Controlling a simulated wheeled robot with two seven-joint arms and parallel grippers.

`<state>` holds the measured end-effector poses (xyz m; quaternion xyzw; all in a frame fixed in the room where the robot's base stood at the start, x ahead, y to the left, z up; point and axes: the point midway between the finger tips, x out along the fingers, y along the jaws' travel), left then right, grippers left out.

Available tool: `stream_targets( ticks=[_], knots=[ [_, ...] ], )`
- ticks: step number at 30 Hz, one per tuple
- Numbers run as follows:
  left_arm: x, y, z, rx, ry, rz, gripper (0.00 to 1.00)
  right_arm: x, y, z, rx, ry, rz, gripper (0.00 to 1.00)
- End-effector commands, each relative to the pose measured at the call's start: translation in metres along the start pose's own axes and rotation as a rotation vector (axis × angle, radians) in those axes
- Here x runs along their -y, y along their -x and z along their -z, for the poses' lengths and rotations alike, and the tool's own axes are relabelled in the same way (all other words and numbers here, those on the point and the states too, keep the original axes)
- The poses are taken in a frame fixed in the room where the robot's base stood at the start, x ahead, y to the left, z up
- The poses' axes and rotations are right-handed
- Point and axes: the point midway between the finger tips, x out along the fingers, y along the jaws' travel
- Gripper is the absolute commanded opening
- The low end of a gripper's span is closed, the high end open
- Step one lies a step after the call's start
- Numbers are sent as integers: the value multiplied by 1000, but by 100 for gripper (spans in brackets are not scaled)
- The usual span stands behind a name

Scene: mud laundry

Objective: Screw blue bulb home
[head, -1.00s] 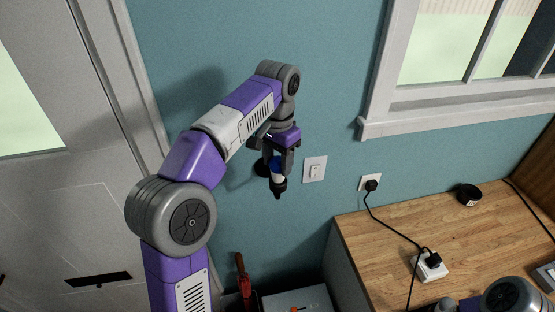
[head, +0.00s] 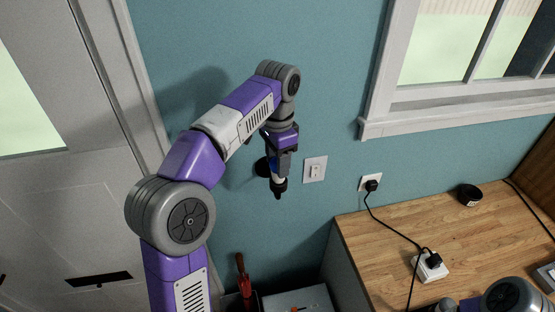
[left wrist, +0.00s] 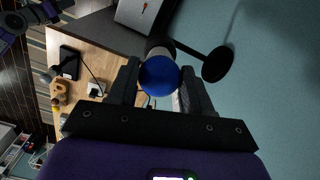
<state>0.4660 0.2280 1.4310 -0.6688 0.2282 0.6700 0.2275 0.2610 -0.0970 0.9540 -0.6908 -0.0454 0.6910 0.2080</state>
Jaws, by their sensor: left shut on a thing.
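The blue bulb (left wrist: 160,76) sits between the two fingers of my left gripper (head: 279,172), which is shut on it. In the head view the fingers hide most of the bulb. The gripper points down, above the dark socket (head: 279,187) of the wall lamp. The bulb's white lower part meets the socket; I cannot tell how deep it sits. The lamp's round black wall plate (left wrist: 218,64) shows in the left wrist view, with its arm running to the socket behind the bulb. My right gripper is not visible.
A light switch (head: 314,169) is on the teal wall just right of the lamp. A wall outlet (head: 370,182) feeds a cable to a white adapter (head: 431,267) on the wooden counter (head: 385,235). A black round tin (head: 469,194) stands there. A window is above, a door left.

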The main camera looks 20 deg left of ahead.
Motion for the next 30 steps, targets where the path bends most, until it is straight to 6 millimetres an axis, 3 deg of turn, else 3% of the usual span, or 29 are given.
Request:
stream_targets(
  ticks=[9,20,30],
  knots=[
    [2,4,1,-11,-231,9,13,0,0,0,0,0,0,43],
    [2,4,1,-11,-275,9,13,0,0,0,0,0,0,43],
    [2,3,1,-9,-519,11,13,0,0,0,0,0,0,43]
  ],
)
